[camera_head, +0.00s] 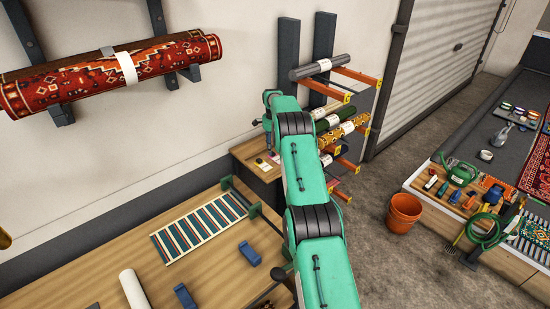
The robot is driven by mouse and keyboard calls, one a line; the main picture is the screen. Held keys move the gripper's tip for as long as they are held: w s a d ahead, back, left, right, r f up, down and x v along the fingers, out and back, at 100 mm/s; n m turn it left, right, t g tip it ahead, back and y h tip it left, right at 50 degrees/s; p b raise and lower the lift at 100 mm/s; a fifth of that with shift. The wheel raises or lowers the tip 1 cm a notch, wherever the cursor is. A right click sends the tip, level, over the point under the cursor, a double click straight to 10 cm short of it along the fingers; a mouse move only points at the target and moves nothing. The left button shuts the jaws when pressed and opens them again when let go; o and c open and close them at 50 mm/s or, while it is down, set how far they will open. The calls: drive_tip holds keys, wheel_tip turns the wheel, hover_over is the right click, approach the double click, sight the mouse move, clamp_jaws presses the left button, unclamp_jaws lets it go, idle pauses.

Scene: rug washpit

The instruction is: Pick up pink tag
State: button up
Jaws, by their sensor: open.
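A small pink tag (275,158) appears to lie on the low wooden bench top (245,150) by the wall, left of the rack of rolled rugs. Other small pale tags (260,161) lie close to its left. My green arm reaches out over the bench. My gripper (269,147) hangs at the arm's far end, pointing down above the bench, small and dark in this view. It is open, with nothing seen between its fingers. It looks close to the tags, but its height above them cannot be told. My arm hides the right part of the bench.
A rug rack (365,78) with orange arms stands just right of the bench. A long worktable (215,262) with a striped rug (200,226) and blue tools is in front. An orange bucket (403,213) stands on the floor to the right. Open floor lies between.

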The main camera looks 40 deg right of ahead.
drive_tip(key=shift+f, duration=1.4)
drive_tip(key=c, duration=0.9)
